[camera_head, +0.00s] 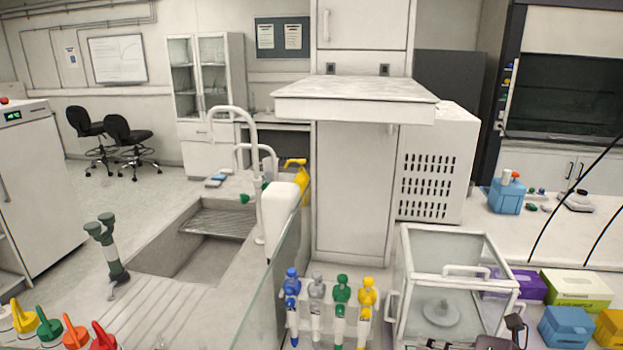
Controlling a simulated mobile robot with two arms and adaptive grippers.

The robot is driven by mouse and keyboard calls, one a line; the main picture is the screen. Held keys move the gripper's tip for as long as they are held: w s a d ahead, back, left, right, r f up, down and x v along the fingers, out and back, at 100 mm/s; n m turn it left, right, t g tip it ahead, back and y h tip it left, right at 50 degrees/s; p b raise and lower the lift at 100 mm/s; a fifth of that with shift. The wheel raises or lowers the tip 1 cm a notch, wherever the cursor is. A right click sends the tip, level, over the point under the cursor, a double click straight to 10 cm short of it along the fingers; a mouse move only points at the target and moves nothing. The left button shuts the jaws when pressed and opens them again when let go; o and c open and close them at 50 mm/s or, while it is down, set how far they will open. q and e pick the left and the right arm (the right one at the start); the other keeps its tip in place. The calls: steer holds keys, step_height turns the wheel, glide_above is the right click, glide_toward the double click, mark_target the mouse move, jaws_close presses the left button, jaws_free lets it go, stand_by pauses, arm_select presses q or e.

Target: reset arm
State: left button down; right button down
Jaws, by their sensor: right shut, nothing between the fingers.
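Dark parts that look like my right gripper (514,328) show at the bottom edge, right of centre, in front of the glass balance enclosure (410,262). Only a small part is in the picture; the rest is cut off by the lower edge. It is shut and holds nothing that I can see. I cannot tell whether it touches the enclosure. My left gripper is not in view.
Several coloured pipettes (341,290) stand left of the enclosure. Glove boxes (575,287) and a blue box (566,327) lie to its right. A sink (205,262) with a white tap (252,150) is at left. A shelf (355,90) juts out above the bench.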

steer(key=a+r+m+t+y, duration=0.2)
steer(key=a+r+m+t, duration=0.2)
steer(key=r+m+t, duration=0.75)
steer(key=d+r+m+h, duration=0.2)
steer(key=d+m+h, duration=0.5)
steer(key=m+h, duration=0.1)
steer(key=s+d+f+m+g+h, duration=0.3)
steer(key=f+m+g, duration=0.1)
steer(key=f, duration=0.3)
steer(key=s+d+f+m+g+h, duration=0.25)
steer(key=f+m+g, duration=0.2)
steer(key=f, duration=0.35)
steer(key=s+a+f+m+g+y, duration=0.1)
steer(key=s+a+f+g+y, duration=0.2)
steer(key=s+a+f+g, duration=0.35)
steer(key=s+a+f+g+y, duration=0.2)
steer(key=s+a+f+g, duration=0.1)
steer(key=s+a+f, duration=0.7)
steer(key=s+d+f+g+b, duration=0.1)
steer(key=s+f+b, duration=0.15)
steer(key=f, duration=1.25)
steer(key=s+d+f+b, duration=0.1)
steer(key=s+d+f, duration=0.15)
steer(key=f, duration=1.35)
steer(key=s+d+f+g+b, duration=0.1)
steer(key=s+d+f+b, duration=0.1)
steer(key=s+f, duration=1.4)
steer(key=shift+s+d, duration=0.15)
steer(key=shift+s, duration=0.1)
